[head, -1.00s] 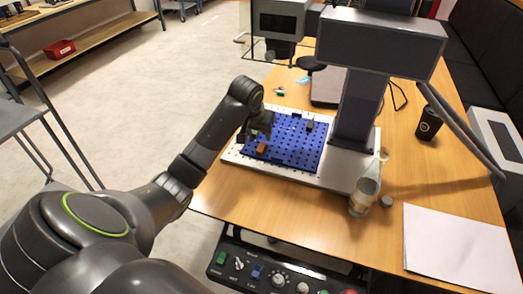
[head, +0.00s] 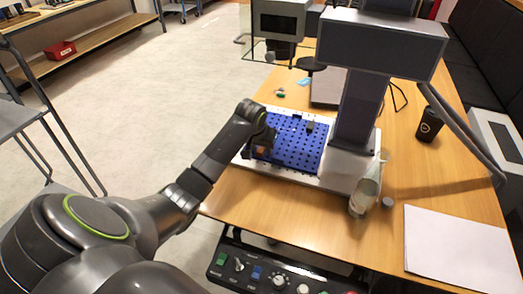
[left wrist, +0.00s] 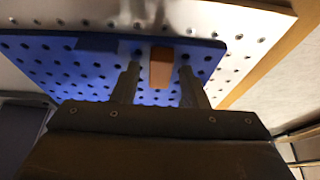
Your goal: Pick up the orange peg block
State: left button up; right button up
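The orange peg block (head: 262,149) sits on the blue pegboard (head: 308,155), near its front left corner in the head view. In the left wrist view my left gripper (left wrist: 158,70) is open, with a gap on each side of the block. I cannot tell how far above the board the fingertips are. My right gripper is not in view.
The marker's column (head: 357,112) rises just right of the pegboard. A clear bottle (head: 364,190) and a small grey cap (head: 387,202) stand to its front right. A dark block (head: 310,127) sits on the board. White paper (head: 460,248) and a black cup (head: 429,125) are farther right.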

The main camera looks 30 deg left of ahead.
aim_at(261, 149)
pick_arm(q)
grip_shut()
notch_tip(261, 149, up, 10)
dwell(0.6)
